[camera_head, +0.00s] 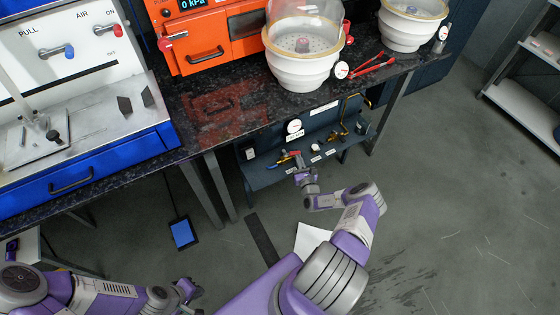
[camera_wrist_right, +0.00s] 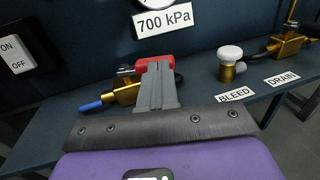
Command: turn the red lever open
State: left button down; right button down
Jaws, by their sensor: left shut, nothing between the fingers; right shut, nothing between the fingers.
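The red lever (camera_wrist_right: 178,66) sits on a brass valve (camera_wrist_right: 125,94) on the lower shelf, under a gauge labelled 700 kPa. A blue piece (camera_wrist_right: 95,104) sticks out to the valve's left. The red lever also shows small in the head view (camera_head: 297,155). My right gripper (camera_wrist_right: 157,70) is shut and empty. Its fingers overlap the lever in the wrist view and hide part of it and of the valve. I cannot tell whether they touch it. My left gripper (camera_head: 190,289) is shut and empty, low over the floor, far from the shelf.
A white-knobbed bleed valve (camera_wrist_right: 229,60) and a brass drain valve (camera_wrist_right: 288,45) stand right of the lever. An ON/OFF switch (camera_wrist_right: 14,54) is at the left. The dark countertop (camera_head: 215,135) overhangs the lower shelf (camera_head: 262,178). Open floor lies to the right.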

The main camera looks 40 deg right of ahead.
jog(key=shift+w+d, duration=0.15)
jog(key=shift+d, duration=0.6)
jog(key=shift+w+d, duration=0.2)
jog(key=shift+w, duration=0.15)
jog(key=shift+r, duration=0.1)
jog(key=shift+s+a+p, duration=0.1)
jog(key=shift+s+p, duration=0.2)
jog(key=shift+s, duration=0.2)
jog(key=s+d+p+v, duration=0.1)
jog(key=d+p+v, duration=0.1)
jog(key=v, duration=1)
jog(key=shift+s+d+p, duration=0.25)
jog(key=shift+s+p, duration=0.2)
jog(key=shift+p, duration=0.4)
